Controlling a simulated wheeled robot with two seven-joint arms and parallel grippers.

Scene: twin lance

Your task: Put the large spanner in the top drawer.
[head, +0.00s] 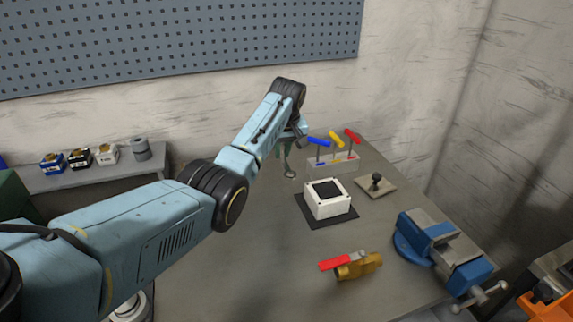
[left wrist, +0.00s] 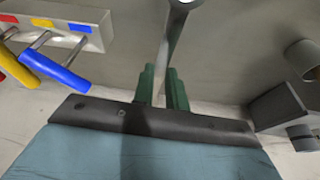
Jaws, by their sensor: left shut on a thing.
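My left gripper (head: 284,147) reaches out over the back of the bench, near the wall. In the left wrist view its green fingers (left wrist: 164,85) are shut on the grey metal spanner (left wrist: 174,35). The spanner's shaft runs between the fingers and its upper end is cut off by the frame. In the head view the spanner's lower end (head: 290,172) hangs below the gripper, left of the T-handle tools. I cannot make out a drawer in either view. My right gripper is not in view.
A block of T-handle tools (head: 333,165), a white box (head: 327,206) on a dark mat, a black knob on a plate (head: 375,188), a brass valve (head: 358,266) and a blue vise (head: 445,249) stand on the grey bench (head: 270,280). A shelf (head: 100,178) carries small boxes.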

